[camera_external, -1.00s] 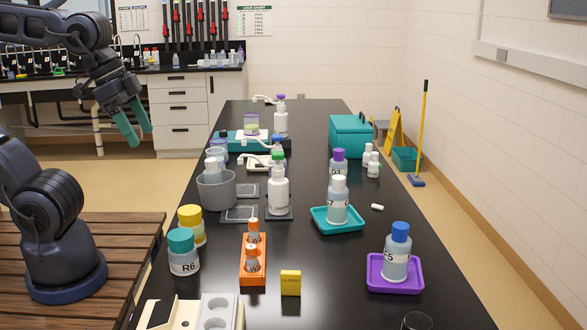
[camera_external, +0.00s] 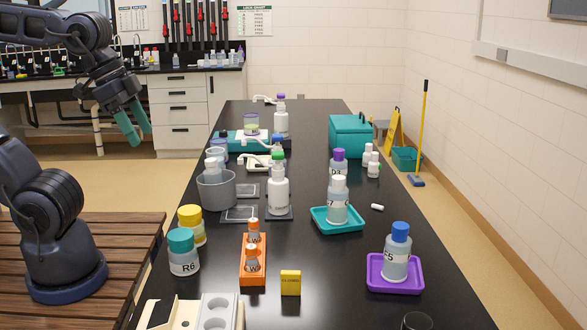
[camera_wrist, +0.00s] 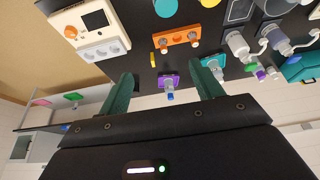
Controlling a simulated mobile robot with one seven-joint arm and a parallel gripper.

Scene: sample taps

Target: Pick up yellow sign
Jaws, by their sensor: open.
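A small yellow sign (camera_external: 290,283) with dark lettering stands upright on the black bench near its front, right of the orange rack. In the wrist view it is a small yellow block (camera_wrist: 153,60) beyond and between my fingers. A second yellow sign, a folding floor sign (camera_external: 394,130), stands on the floor by the right wall. My gripper (camera_external: 140,133), with teal fingers, is raised at the upper left, away from the bench and far from both signs. In the wrist view my gripper (camera_wrist: 161,70) is open with nothing between its fingers.
An orange rack (camera_external: 247,275), a teal-capped bottle (camera_external: 183,258) and a white device (camera_external: 190,313) stand near the small sign. A purple tray (camera_external: 377,280) with a bottle lies to its right. Bare bench top separates the sign from the purple tray.

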